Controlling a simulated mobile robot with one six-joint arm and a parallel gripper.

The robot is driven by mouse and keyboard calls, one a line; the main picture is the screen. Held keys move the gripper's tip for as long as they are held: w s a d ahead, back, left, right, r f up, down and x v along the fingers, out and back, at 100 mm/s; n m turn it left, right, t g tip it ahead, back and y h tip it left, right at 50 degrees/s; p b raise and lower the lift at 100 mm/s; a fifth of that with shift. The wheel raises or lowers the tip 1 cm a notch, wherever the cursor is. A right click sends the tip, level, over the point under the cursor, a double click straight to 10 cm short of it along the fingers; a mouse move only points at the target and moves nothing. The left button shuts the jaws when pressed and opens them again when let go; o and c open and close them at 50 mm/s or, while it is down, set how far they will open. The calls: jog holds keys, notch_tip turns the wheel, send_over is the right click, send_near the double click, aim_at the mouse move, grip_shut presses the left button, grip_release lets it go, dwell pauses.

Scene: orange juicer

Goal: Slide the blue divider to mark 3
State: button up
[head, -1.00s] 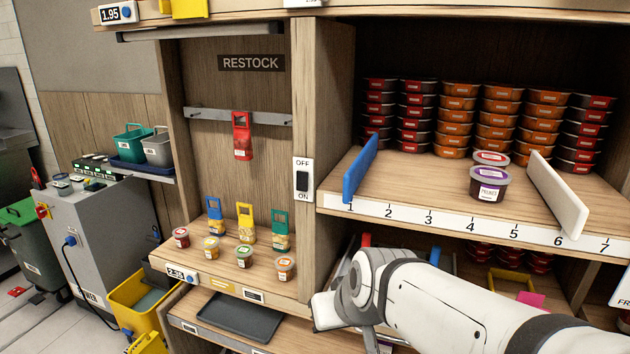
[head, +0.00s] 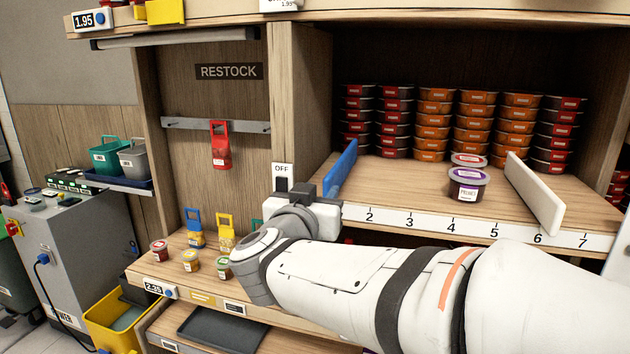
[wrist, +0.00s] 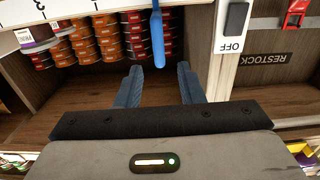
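The blue divider (head: 341,168) stands upright at the left end of the numbered shelf. In the head view my gripper (head: 331,188) is at its front edge and covers mark 1. In the wrist view my gripper (wrist: 160,72) is open, with its two fingers apart. The blue divider (wrist: 157,40) lies in line with the gap, its near end about level with the fingertips. I cannot tell whether either finger touches it. Mark 3 (head: 409,222) is on the white number strip (head: 480,232), to the right of the divider.
A purple-lidded tub (head: 467,185) stands on the shelf with another tub behind it. A white divider (head: 534,194) leans near mark 6. Several stacks of tubs (head: 434,125) fill the back. A wooden post with an OFF switch (head: 282,180) is close on the left.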

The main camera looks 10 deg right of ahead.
aim_at(326, 184)
jog(key=x, duration=0.7)
jog(key=shift+w+d, duration=0.2)
jog(key=shift+w, duration=0.1)
jog(key=shift+c, duration=0.2)
grip_shut()
